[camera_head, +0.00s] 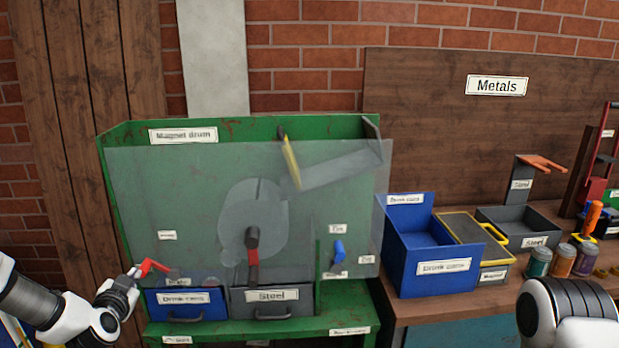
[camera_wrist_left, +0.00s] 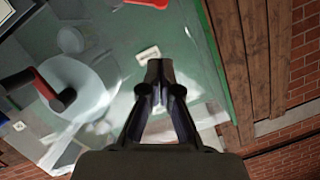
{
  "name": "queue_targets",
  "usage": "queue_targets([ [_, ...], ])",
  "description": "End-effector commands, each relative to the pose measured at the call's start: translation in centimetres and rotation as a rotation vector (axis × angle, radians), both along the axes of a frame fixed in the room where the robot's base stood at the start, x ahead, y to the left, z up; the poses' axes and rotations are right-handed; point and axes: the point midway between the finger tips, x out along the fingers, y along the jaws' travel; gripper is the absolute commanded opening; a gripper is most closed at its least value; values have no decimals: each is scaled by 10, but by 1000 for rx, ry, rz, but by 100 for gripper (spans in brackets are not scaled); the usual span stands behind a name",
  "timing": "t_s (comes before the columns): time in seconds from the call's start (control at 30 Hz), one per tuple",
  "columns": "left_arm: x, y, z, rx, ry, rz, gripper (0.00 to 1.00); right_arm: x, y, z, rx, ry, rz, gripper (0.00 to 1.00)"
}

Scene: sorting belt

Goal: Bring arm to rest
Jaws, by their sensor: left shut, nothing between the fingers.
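My left arm comes in from the lower left in the head view. Its gripper (camera_head: 132,274) is in front of the left side of the green magnet drum machine (camera_head: 285,128), close to a red handle (camera_head: 156,265). In the left wrist view the gripper (camera_wrist_left: 160,72) is shut with nothing between the fingertips. The red handle shows at the top edge there (camera_wrist_left: 147,3), apart from the fingertips. A white and black part of my right arm (camera_head: 568,312) shows at the lower right of the head view. The right gripper is out of view.
A clear panel covers the machine's front, with a dark red crank (camera_head: 252,257) and a blue lever (camera_head: 339,251). Below sit a blue drawer (camera_head: 186,311) and a grey drawer (camera_head: 272,307). A blue bin (camera_head: 412,273), a grey tray (camera_head: 512,222) and several jars stand right.

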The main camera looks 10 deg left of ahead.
Motion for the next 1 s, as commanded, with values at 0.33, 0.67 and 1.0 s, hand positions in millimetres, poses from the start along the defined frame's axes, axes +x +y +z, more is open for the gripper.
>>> queue_targets([
  [0.33, -96, -154, -200, 46, 558, -327, 0, 0, 0, 0, 0, 0, 0, 40],
  [0.67, -330, -244, -287, -398, 1193, -96, 0, 0, 0, 0, 0, 0, 0, 40],
  [1.0, -351, -242, -285, -591, 1205, 181, 0, 0, 0, 0, 0, 0, 0, 40],
])
